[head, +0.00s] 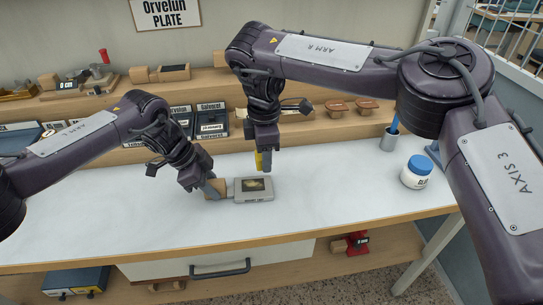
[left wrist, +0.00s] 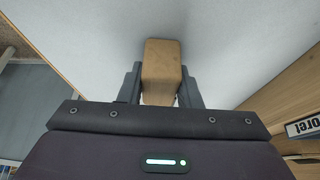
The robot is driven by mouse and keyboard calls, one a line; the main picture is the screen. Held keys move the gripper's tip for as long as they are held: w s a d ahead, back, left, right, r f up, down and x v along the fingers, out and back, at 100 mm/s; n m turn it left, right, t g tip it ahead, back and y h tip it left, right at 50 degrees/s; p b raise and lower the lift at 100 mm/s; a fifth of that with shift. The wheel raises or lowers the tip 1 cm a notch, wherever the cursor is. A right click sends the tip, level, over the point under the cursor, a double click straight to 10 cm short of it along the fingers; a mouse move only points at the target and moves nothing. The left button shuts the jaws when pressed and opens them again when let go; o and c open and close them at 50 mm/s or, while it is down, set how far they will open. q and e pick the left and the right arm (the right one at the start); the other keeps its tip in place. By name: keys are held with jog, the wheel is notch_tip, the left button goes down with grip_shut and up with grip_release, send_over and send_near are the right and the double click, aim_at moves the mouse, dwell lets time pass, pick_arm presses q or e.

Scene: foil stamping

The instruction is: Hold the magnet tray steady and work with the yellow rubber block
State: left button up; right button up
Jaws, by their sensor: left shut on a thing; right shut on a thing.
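The magnet tray (head: 240,197), a flat grey piece with a dark panel and a small gold patch on top, lies on the white tabletop. A tan wooden block (head: 221,184) sits against or close to its left side; I cannot tell if they are joined. My left gripper (head: 213,190) is shut on this block, which also shows between the fingers in the left wrist view (left wrist: 161,70). My right gripper (head: 263,162) points down just above the tray's back edge, shut on the yellow rubber block (head: 258,160), which is partly hidden by the fingers.
A white jar with a blue lid (head: 416,172) and a grey cup (head: 389,140) stand at the right. Dark labelled boxes (head: 212,122) and brown wooden pieces (head: 337,108) sit on the rear shelf. The tabletop is clear in front and to the left.

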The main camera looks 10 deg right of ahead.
send_over(266, 187)
jog(key=shift+f, duration=2.6)
notch_tip(266, 187, down, 3)
jog(key=shift+a+r, duration=0.15)
jog(key=shift+r, duration=0.05)
jog(key=shift+w+a, duration=0.15)
jog(key=shift+a, duration=1.45)
jog(key=shift+w+a, duration=0.1)
jog(key=shift+a, duration=1.5)
jog(key=shift+c, duration=0.3)
jog(key=shift+s+d, duration=0.2)
jog(key=shift+d, duration=3.2)
notch_tip(266, 187, up, 2)
jog(key=shift+w+r, duration=0.1)
jog(key=shift+r, duration=0.05)
notch_tip(266, 187, up, 2)
jog(key=shift+a+r, duration=0.1)
jog(key=shift+r, duration=1.85)
